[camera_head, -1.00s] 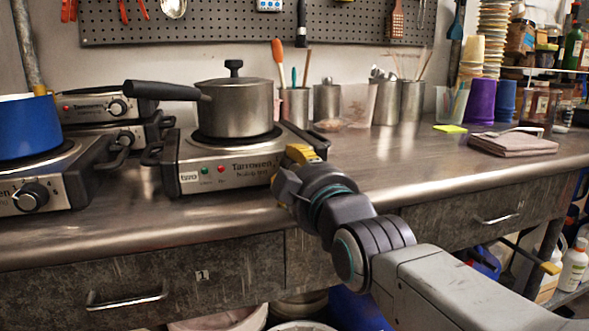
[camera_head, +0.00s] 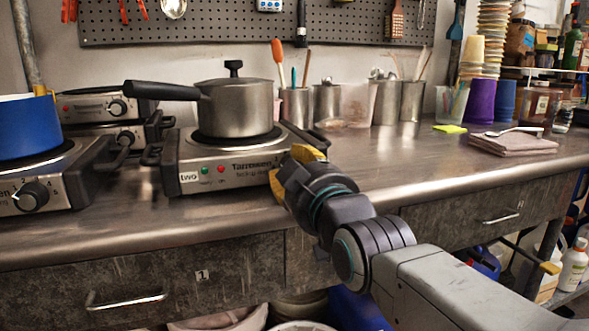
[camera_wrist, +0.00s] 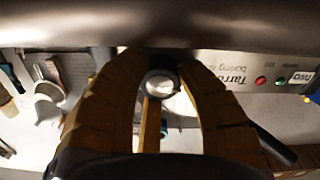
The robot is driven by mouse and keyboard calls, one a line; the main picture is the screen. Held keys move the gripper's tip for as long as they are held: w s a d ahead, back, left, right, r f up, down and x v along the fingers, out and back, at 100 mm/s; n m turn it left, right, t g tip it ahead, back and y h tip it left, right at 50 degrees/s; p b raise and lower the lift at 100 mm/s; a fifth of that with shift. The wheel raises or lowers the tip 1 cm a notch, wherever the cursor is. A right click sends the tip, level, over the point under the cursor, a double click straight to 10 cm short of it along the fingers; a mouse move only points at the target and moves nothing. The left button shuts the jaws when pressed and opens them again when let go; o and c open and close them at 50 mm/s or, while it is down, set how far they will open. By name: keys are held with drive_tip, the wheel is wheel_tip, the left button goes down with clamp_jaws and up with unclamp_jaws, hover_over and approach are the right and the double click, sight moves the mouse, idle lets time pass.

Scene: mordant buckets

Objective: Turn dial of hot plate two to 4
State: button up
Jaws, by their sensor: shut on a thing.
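Hot plate two (camera_head: 225,182), labelled "TWO", stands near the counter's front edge with a steel pot (camera_head: 236,108) on its burner. My gripper (camera_head: 288,172) is at the right end of its front panel, with yellow fingers above and below. They hide the dial in the head view. In the wrist view, which looks upside down, the round dial (camera_wrist: 160,83) sits between the two fingers of my gripper (camera_wrist: 160,72), which is shut on it. The dial's numbers and pointer setting cannot be read.
Another hot plate (camera_head: 65,186) with a blue pot (camera_head: 28,127) stands at the left. More hot plates stand behind it. Steel canisters (camera_head: 327,103) line the wall. A folded cloth (camera_head: 512,145) lies at the right, and the counter (camera_head: 390,170) between is clear.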

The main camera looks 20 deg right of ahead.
drive_tip(key=o, duration=1.2)
drive_tip(key=shift+r, duration=0.1)
drive_tip(key=shift+r, duration=4.85)
